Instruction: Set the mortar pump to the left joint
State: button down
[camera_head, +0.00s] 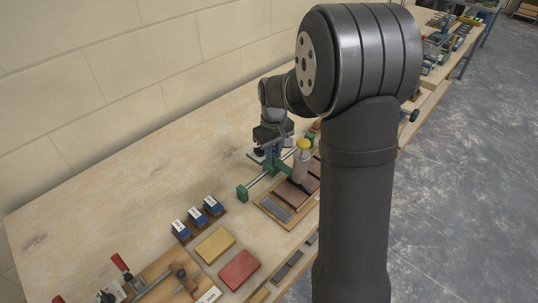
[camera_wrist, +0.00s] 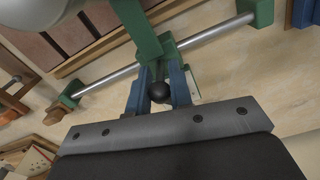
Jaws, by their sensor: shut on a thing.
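The mortar pump (camera_head: 300,169), a grey cylinder with a yellow top, stands on a green carriage (camera_wrist: 141,30) on a metal rail (camera_head: 262,184). Green blocks (camera_head: 242,194) hold the rail's ends. The pump's nozzle reaches over a wooden tray (camera_head: 268,213) with red-brown bricks (camera_head: 290,195); which joint lies under it I cannot tell. My gripper (camera_head: 272,158) is on the wall side of the rail. In the wrist view, its blue fingers (camera_wrist: 158,90) are shut on a black ball knob (camera_wrist: 158,93) behind the carriage. The left joint is not clearly seen.
Blue-and-white boxes (camera_head: 197,216) stand in a row left of the rail. A yellow block (camera_head: 214,245) and a red block (camera_head: 239,269) lie nearer. A red-handled clamp (camera_head: 121,263) is at lower left. The bench (camera_head: 120,190) toward the wall is clear.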

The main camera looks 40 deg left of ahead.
jog(key=c, duration=1.3)
grip_release()
notch_tip(320, 180, up, 18)
jog(key=shift+f, duration=0.25)
jog(key=shift+f, duration=0.1)
notch_tip(320, 180, down, 18)
jog(key=shift+r, duration=0.25)
jog(key=shift+s+r, duration=0.1)
jog(key=shift+s, duration=0.1)
jog(key=shift+o, duration=0.2)
